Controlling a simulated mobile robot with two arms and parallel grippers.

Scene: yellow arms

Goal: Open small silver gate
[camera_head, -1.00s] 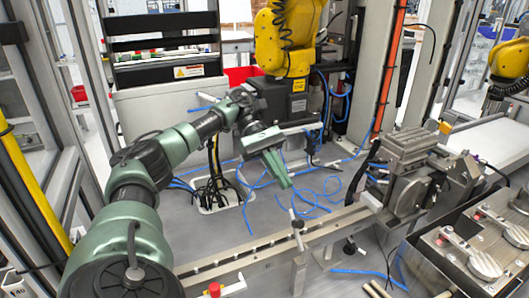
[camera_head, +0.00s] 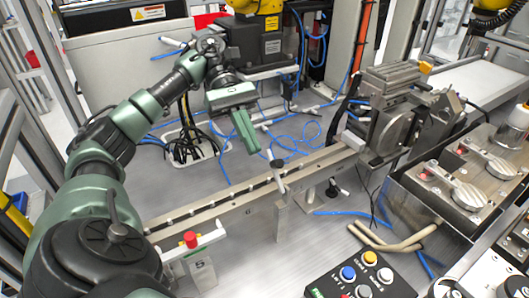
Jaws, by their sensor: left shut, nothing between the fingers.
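My left gripper (camera_head: 247,132) has long green fingers that are shut and empty. They point down over the area behind the long metal rail (camera_head: 235,198), apart from it. A small silver upright piece (camera_head: 281,187) with a dark top stands at the rail, below and right of my fingertips. It may be the small silver gate, but I cannot tell for sure. A metal bracket (camera_head: 197,262) with a red knob (camera_head: 190,239) stands at the near left end of the rail. My right gripper is not in view.
A silver machine block (camera_head: 390,110) stands at the rail's right end. Blue hoses (camera_head: 290,145) and black cables (camera_head: 190,145) lie behind the rail. A black button box (camera_head: 360,280) is at the front, and a metal box with levers (camera_head: 470,190) is at right.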

